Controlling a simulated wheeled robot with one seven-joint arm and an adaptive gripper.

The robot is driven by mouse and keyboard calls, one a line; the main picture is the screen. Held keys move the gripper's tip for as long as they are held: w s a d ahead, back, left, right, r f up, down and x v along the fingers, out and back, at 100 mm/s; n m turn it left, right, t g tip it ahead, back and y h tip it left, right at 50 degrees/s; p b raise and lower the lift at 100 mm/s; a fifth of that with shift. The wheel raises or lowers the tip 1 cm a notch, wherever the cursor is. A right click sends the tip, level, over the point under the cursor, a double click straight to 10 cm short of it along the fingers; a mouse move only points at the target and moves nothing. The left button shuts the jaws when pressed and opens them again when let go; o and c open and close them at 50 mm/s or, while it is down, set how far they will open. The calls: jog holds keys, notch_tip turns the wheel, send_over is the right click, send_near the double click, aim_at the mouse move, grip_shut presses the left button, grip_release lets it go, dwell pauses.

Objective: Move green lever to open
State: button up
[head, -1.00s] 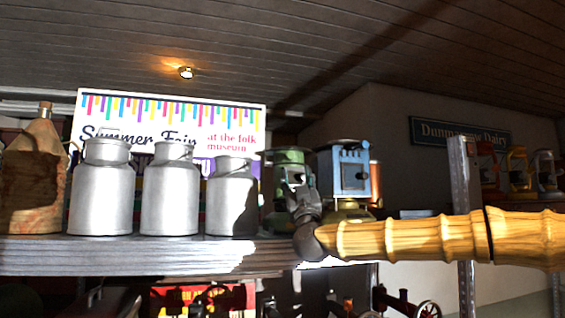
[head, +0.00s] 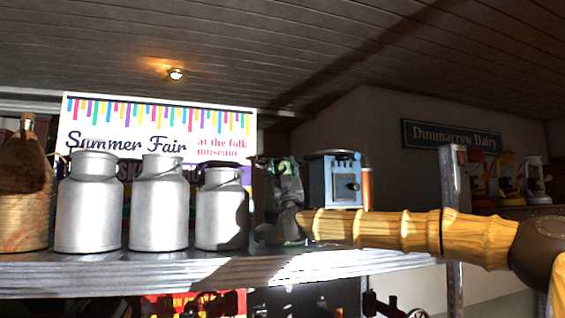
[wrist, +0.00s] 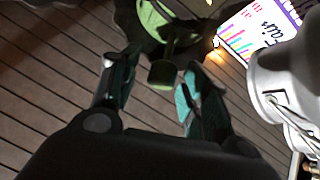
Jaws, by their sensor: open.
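The green machine (head: 268,183) stands on the shelf between the milk cans and a blue machine, mostly hidden behind my gripper in the head view. In the wrist view its round green body (wrist: 163,20) is at the top. My gripper (wrist: 162,58) is open, with one finger on each side of the lever end and a visible gap to both. Whether they touch in depth I cannot tell. In the head view my gripper (head: 288,200) is dark against the machine.
A blue machine (head: 345,181) stands close to the right of my gripper, behind my arm. Several grey milk cans (head: 220,210) stand to the left on the shelf (head: 180,272). A Summer Fair sign (head: 160,120) is behind them. A metal post (head: 453,200) rises at the right.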

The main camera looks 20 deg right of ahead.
jog(key=shift+w+r, duration=0.1)
jog(key=shift+w, duration=0.45)
jog(key=shift+s+d, duration=0.15)
jog(key=shift+s, duration=0.05)
grip_shut()
